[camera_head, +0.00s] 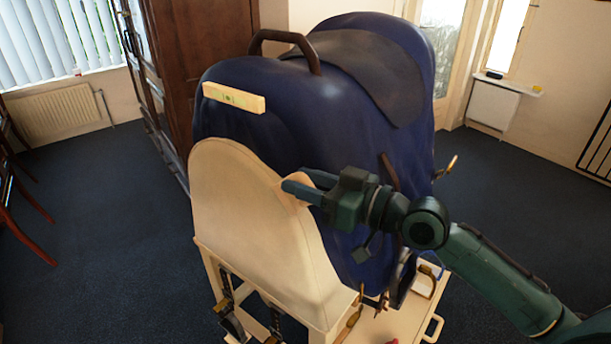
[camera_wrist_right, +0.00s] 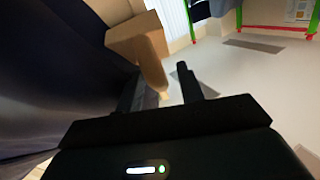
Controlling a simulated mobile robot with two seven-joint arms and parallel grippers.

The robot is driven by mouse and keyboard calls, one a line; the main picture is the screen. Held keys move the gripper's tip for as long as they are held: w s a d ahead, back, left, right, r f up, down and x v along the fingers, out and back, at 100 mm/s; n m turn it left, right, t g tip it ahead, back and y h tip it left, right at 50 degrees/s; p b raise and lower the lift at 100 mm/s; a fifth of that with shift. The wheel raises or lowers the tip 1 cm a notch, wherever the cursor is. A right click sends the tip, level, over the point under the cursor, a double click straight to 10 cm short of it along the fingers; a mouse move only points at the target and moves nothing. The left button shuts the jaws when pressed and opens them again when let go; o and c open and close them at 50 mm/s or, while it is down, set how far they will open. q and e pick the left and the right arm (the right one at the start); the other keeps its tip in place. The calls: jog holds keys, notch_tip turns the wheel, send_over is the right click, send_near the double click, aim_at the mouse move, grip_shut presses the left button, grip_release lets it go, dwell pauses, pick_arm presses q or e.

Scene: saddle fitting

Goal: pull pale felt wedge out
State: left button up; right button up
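A dark blue padded saddle form (camera_head: 275,110) sits on a cream stand. A small tan piece (camera_head: 302,204), perhaps the pale felt wedge, shows just under my right fingertips beside the cream upright; most of it is hidden. In the right wrist view, a tan tapered piece (camera_wrist_right: 152,65) points down from a tan block and reaches in between the fingers. My right gripper (camera_head: 311,184) has its fingers apart, and a gap shows beside the piece in the wrist view (camera_wrist_right: 162,88). I cannot tell whether either finger touches it. My left gripper is not in view.
A cream rounded upright (camera_head: 245,215) stands in front of the saddle form. A pale bar with a green mark (camera_head: 234,98) lies on the form's left side. A dark arched handle (camera_head: 285,40) rises on top. The cart below (camera_head: 405,322) carries small items.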

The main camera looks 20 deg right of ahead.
jog(key=shift+a, duration=0.1)
jog(key=shift+c, duration=0.5)
grip_shut()
